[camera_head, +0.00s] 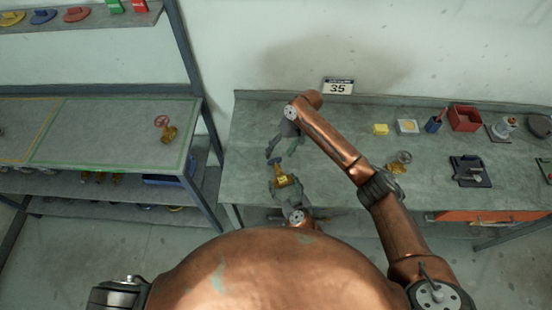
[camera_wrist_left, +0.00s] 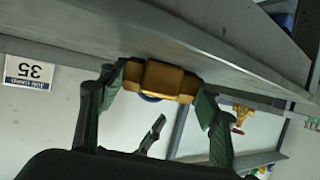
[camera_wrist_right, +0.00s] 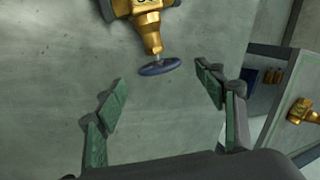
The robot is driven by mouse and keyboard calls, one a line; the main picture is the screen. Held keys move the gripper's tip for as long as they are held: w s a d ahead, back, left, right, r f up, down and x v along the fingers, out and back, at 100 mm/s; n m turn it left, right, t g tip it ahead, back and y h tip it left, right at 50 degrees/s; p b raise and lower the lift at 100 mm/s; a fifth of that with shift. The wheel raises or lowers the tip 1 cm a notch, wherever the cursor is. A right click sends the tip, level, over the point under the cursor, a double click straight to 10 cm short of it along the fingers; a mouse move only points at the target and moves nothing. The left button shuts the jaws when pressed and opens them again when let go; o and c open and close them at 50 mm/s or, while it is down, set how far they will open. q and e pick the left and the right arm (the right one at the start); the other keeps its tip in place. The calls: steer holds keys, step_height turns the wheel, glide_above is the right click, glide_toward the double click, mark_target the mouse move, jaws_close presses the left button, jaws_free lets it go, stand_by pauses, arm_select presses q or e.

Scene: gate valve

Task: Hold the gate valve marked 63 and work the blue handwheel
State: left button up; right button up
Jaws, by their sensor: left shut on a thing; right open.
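A brass gate valve (camera_head: 284,181) with a blue handwheel (camera_head: 277,161) is at the left part of the workbench. The mark 63 is not readable. My left gripper (camera_head: 287,186) is shut on the valve body, which also shows between its fingers in the left wrist view (camera_wrist_left: 160,79). In the right wrist view the valve (camera_wrist_right: 149,30) is at the top, with its blue handwheel (camera_wrist_right: 159,67) towards me. My right gripper (camera_wrist_right: 162,93) is open, its fingers on either side of the space just short of the handwheel. I see no contact with the wheel.
The workbench (camera_head: 340,205) carries another brass valve (camera_head: 398,161), a yellow block (camera_head: 380,129), a red bin (camera_head: 465,118) and a black fixture (camera_head: 469,171). A brass valve with a red handwheel (camera_head: 165,129) stands on the left shelf. A 35 sign (camera_head: 338,87) is behind.

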mark_target(274, 160)
steer(key=shift+x, duration=2.3)
steer(key=c, duration=1.2)
steer(key=h, duration=0.1)
steer(key=t+h, duration=0.1)
steer(key=shift+s+a+h, duration=0.15)
steer(key=shift+a+h, duration=0.1)
steer(key=shift+h, duration=0.05)
arm_select(q)
steer(key=shift+r, duration=0.1)
arm_select(e)
steer(key=shift+a+m+t+h, duration=0.1)
steer(key=shift+m+t+h, duration=0.4)
steer(key=shift+h, duration=0.9)
